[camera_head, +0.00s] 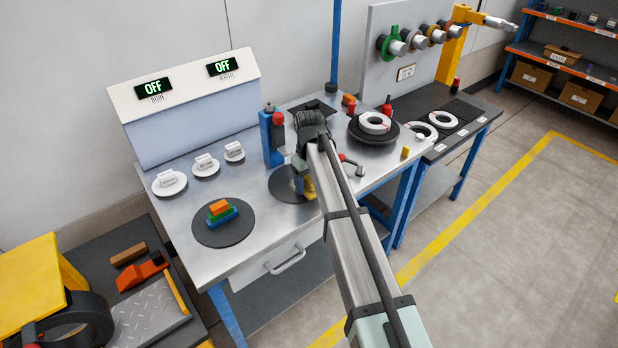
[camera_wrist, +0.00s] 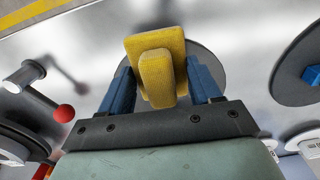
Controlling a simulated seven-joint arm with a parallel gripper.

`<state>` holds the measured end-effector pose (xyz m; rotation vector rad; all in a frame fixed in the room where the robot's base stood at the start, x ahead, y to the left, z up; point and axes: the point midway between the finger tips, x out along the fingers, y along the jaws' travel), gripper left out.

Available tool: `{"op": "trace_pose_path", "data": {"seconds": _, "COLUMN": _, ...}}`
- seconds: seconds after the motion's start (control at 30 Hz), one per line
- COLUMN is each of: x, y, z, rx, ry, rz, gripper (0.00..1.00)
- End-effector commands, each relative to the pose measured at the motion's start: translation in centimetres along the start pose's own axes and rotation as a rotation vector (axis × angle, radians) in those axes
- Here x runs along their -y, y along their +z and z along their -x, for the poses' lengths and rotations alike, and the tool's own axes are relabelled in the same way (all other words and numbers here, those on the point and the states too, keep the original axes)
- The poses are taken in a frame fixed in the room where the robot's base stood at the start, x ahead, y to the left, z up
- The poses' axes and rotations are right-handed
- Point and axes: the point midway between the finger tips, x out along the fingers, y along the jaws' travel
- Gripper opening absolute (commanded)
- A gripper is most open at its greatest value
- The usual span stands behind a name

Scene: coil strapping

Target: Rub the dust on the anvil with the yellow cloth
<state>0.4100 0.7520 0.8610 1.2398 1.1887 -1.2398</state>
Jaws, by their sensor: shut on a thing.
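My gripper (camera_wrist: 160,72) is shut on the yellow cloth (camera_wrist: 159,52), which sits between its two blue fingers as a thick pad with a raised grip. In the head view the cloth (camera_head: 309,189) shows low beside my gripper (camera_head: 304,182), over the right part of a dark round plate (camera_head: 283,188) on the steel bench. The same plate (camera_wrist: 212,68) lies behind the cloth in the wrist view. I cannot tell whether the cloth touches it. No dust can be made out, and I cannot tell for sure which part is the anvil.
A blue tool with a red part (camera_head: 272,136) stands close left of my gripper. A dark disc with coloured blocks (camera_head: 223,226) lies at front left. A red-knobbed crank (camera_head: 350,164) and a white ring on a dark disc (camera_head: 374,124) are to the right.

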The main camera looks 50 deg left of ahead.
Motion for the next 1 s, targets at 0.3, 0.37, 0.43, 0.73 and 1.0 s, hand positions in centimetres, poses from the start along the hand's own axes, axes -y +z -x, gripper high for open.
{"op": "trace_pose_path", "data": {"seconds": 0.3, "x": 0.00, "y": -0.01, "z": 0.01, "rx": 0.000, "ry": 0.000, "rz": 0.000, "gripper": 0.39}}
{"op": "trace_pose_path", "data": {"seconds": 0.37, "x": 0.00, "y": -0.01, "z": 0.01, "rx": 0.000, "ry": 0.000, "rz": 0.000, "gripper": 0.39}}
{"op": "trace_pose_path", "data": {"seconds": 0.43, "x": 0.00, "y": -0.01, "z": 0.01, "rx": 0.000, "ry": 0.000, "rz": 0.000, "gripper": 0.39}}
{"op": "trace_pose_path", "data": {"seconds": 0.73, "x": 0.00, "y": 0.00, "z": -0.23, "rx": 0.000, "ry": 0.000, "rz": 0.000, "gripper": 0.39}}
{"op": "trace_pose_path", "data": {"seconds": 1.0, "x": 0.00, "y": -0.01, "z": -0.65, "rx": -0.001, "ry": 0.000, "rz": 0.000, "gripper": 0.39}}
